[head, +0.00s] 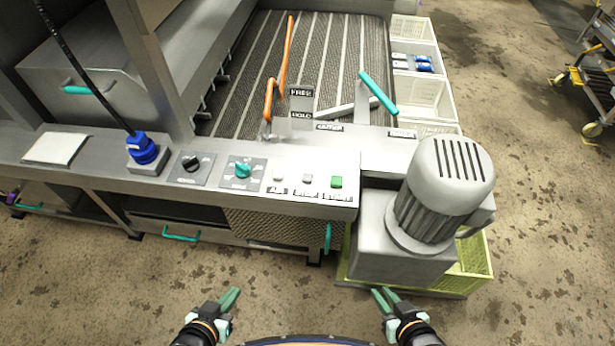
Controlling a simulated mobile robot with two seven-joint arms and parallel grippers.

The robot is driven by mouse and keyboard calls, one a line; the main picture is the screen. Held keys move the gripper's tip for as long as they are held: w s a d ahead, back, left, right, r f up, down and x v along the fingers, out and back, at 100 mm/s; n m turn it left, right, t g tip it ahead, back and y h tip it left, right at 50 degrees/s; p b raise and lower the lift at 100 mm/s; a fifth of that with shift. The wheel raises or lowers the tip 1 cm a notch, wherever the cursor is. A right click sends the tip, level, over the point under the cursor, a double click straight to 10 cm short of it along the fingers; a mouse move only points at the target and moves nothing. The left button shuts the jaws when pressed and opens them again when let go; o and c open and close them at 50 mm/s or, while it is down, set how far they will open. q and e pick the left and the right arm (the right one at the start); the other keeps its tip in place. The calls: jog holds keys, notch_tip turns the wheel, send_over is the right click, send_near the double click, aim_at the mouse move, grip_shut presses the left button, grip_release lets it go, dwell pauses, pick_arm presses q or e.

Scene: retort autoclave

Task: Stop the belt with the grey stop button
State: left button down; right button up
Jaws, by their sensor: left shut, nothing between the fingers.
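The grey stop button (307,180) sits on the front panel (230,203) of the metal counter, in the middle of a row of three. A pale button (278,176) is on its left and a green button (336,182) on its right. Small labels lie below them, too small to read surely. My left gripper (230,297) is shut and empty, low in the view, well below and left of the buttons. My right gripper (384,293) is low and to the right, apart from the panel; its fingers lie close together and hold nothing visible.
The ribbed belt (325,60) runs behind the panel, with an orange lever (270,100) and a teal-handled lever (378,93). A turquoise knob (243,170), a black knob (191,163) and a blue plug (141,147) are left of the buttons. A grey motor (445,190) stands right.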

grip_shut()
dwell(0.9)
